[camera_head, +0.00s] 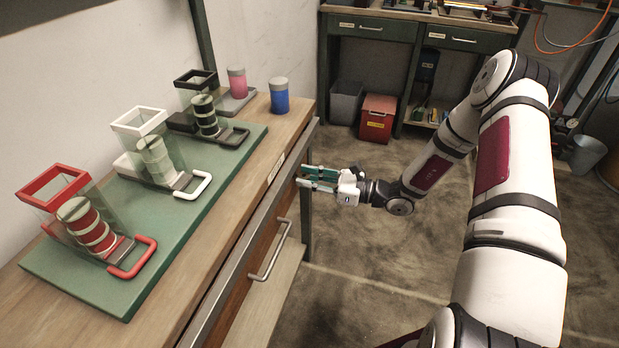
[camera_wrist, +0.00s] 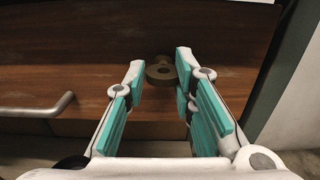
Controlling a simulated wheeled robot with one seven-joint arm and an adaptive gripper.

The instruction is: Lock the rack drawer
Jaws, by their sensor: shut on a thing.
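The drawer (camera_head: 258,245) is in the front of the wooden workbench on the left, with a grey bar handle (camera_head: 272,252). In the wrist view the brown wooden drawer front (camera_wrist: 60,75) fills the middle, with the handle (camera_wrist: 45,107) at the left. A round brass lock knob (camera_wrist: 160,74) sits on the front, right of the handle. My gripper (camera_wrist: 160,72) is shut on the knob, one teal-padded finger on each side. In the head view my gripper (camera_head: 305,178) reaches the bench front near its far end; the knob is hidden there.
A green mat (camera_head: 205,212) on the bench holds red, white and black-framed clear holders with stacked rolls. A blue jar (camera_head: 279,96) and a pink jar (camera_head: 237,83) stand behind. A red bin (camera_head: 377,118) is at the back. The floor right of the bench is clear.

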